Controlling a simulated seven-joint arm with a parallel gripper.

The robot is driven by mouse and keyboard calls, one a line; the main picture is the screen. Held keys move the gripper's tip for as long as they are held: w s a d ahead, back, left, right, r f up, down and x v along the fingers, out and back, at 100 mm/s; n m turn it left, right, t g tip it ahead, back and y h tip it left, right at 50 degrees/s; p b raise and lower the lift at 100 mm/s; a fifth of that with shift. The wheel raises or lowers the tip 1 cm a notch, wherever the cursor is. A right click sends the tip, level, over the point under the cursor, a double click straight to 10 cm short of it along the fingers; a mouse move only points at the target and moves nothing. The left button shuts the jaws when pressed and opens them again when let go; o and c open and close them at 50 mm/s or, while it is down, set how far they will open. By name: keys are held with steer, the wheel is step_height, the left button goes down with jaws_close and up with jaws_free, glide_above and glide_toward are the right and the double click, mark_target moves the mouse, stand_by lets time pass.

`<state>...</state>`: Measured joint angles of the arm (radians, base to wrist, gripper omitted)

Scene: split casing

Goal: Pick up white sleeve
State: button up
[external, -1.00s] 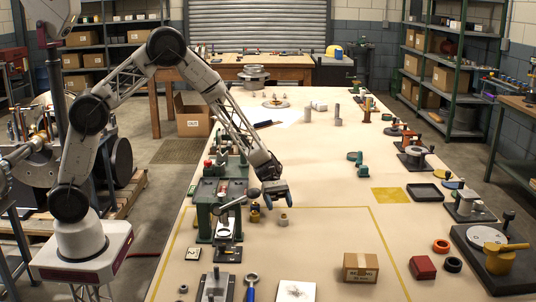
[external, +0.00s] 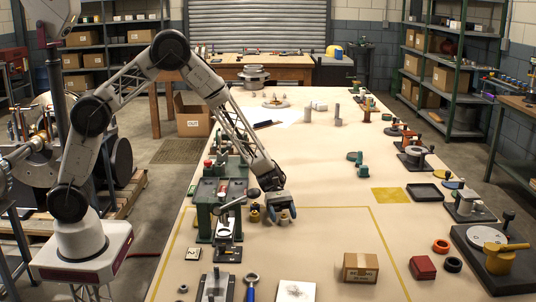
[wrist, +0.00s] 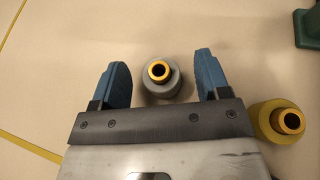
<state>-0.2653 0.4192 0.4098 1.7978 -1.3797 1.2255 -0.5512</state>
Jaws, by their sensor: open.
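The white sleeve (wrist: 153,88) looks light grey with a gold ring at its top. In the wrist view it stands upright on the table between my two blue fingers, with a gap on each side. My gripper (wrist: 164,82) is open and not closed on it. In the external view my gripper (external: 280,213) is low over the table and mostly hides the sleeve. A yellow sleeve (wrist: 268,120) stands just outside the right finger in the wrist view, and it also shows left of the gripper in the external view (external: 255,216).
A green press-like fixture (external: 203,215) stands left of my gripper. A cardboard box (external: 360,267) sits to the front right, inside the yellow tape line (external: 378,232).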

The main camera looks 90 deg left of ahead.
steer(key=shift+w+d+f, duration=0.1)
steer(key=shift+d+f, duration=0.1)
steer(key=shift+d, duration=0.15)
stand_by(0.3)
steer(key=c, duration=1.1)
steer(key=shift+r, duration=0.1)
steer(key=shift+w+r, duration=0.2)
steer(key=shift+r, duration=3.3)
steer(key=w, duration=1.9)
steer(key=shift+w, duration=0.3)
